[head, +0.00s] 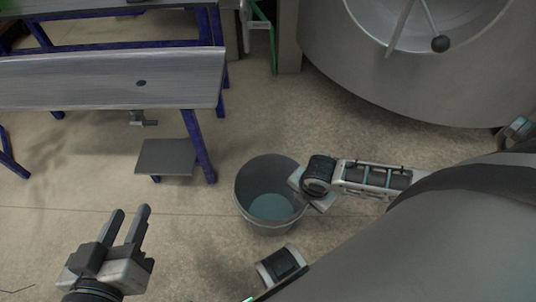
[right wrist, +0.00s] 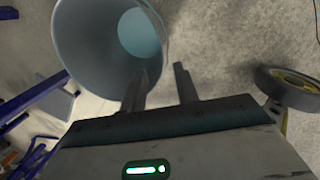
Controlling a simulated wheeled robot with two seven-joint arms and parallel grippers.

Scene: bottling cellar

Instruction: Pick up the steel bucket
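The steel bucket (head: 248,205) stands upright on the floor in the middle of the head view, open at the top, with a bluish inside. It also shows at the upper left of the right wrist view (right wrist: 85,45). My right gripper (right wrist: 160,80) is at the bucket's right side, its fingers apart. One finger overlaps the bucket's wall in the right wrist view; the other is clear of it. I cannot tell whether either touches. My left gripper (head: 130,218) is open and empty at the lower left, apart from the bucket.
A grey-topped table (head: 110,85) with blue legs stands at the upper left, with a low grey plate (head: 165,158) by its leg. A large steel vat (head: 400,85) fills the upper right. The floor (head: 90,195) left of the bucket is clear.

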